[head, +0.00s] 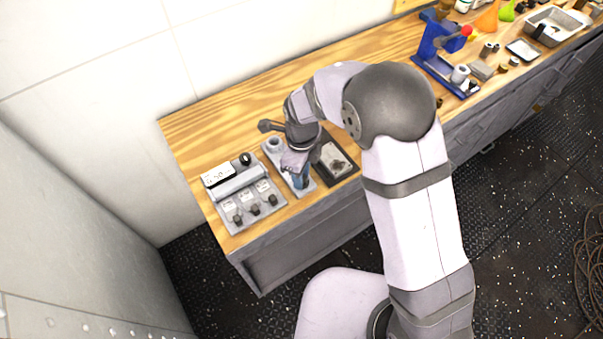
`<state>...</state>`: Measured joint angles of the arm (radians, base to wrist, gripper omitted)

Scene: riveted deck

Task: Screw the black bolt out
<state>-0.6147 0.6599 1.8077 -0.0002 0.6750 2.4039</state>
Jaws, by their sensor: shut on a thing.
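My gripper (294,163) points down over a narrow light grey plate (307,190) near the left end of the wooden bench. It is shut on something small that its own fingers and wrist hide. A blue part (301,181) shows just below the fingers, on or above the plate. I cannot make out the black bolt; the gripper covers that spot. A pale round collar (274,144) stands at the back end of the same plate.
Left of the gripper lies a grey panel (232,196) with several black knobs (255,209). A dark-framed tray (336,163) lies close on the right. A blue stand (430,47) and metal trays (549,25) are farther right. The wooden bench top (371,56) is bare behind my arm.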

